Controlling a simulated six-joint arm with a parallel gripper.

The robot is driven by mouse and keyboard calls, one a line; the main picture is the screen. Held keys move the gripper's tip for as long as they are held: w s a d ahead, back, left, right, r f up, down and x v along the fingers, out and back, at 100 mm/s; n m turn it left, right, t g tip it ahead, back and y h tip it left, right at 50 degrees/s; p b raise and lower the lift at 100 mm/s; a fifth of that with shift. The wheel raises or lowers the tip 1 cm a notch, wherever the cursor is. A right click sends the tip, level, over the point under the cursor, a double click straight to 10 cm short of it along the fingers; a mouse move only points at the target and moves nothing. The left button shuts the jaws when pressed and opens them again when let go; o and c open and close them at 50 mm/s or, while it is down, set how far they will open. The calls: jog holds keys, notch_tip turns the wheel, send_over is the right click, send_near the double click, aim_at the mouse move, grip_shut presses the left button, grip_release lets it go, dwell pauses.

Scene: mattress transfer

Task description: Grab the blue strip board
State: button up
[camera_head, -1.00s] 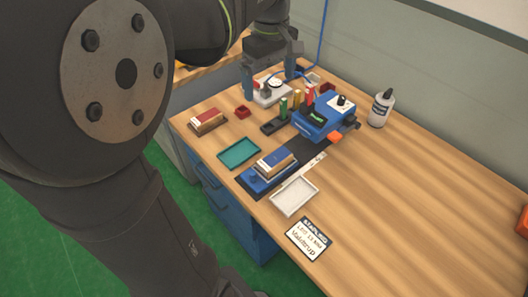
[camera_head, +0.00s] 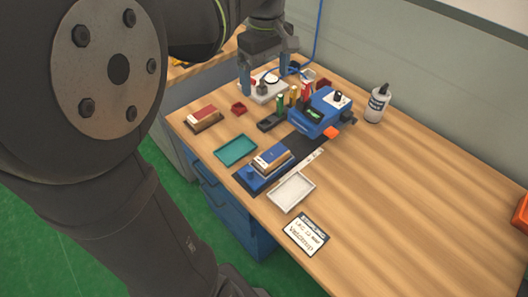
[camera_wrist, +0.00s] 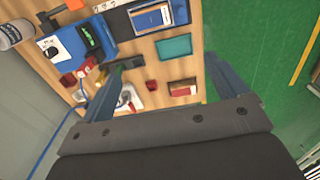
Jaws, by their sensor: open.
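The blue strip board (camera_head: 271,156) is a tan board with a blue top band and a pale label. It lies on a blue fixture (camera_head: 249,177) near the table's front edge; the wrist view shows this board (camera_wrist: 152,17) near the top. A similar red-topped board (camera_head: 201,117) lies farther left, and it also shows in the wrist view (camera_wrist: 183,87). My gripper (camera_head: 265,82) is open and empty, over the back left of the table, apart from both boards. Its two spread fingers show in the wrist view (camera_wrist: 157,68).
A teal tray (camera_head: 236,150) and a white tray (camera_head: 291,193) flank the blue fixture. A blue device (camera_head: 319,112), several coloured upright pieces and a white bottle (camera_head: 376,103) stand behind. A label card (camera_head: 307,234) lies in front.

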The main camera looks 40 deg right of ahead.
jog(key=shift+c, duration=0.7)
jog(key=shift+f, duration=0.1)
jog(key=n+h, duration=0.2)
jog(key=n, duration=0.5)
send_over(271, 155)
jog(key=a, duration=0.4)
notch_tip(271, 155, down, 6)
notch_tip(271, 155, down, 8)
jog(key=a+n+h, duration=0.2)
jog(key=a+n, duration=0.1)
jog(key=n, duration=0.8)
jog(key=x, duration=1.7)
jog(key=shift+d, duration=0.45)
jog(key=shift+c, duration=0.4)
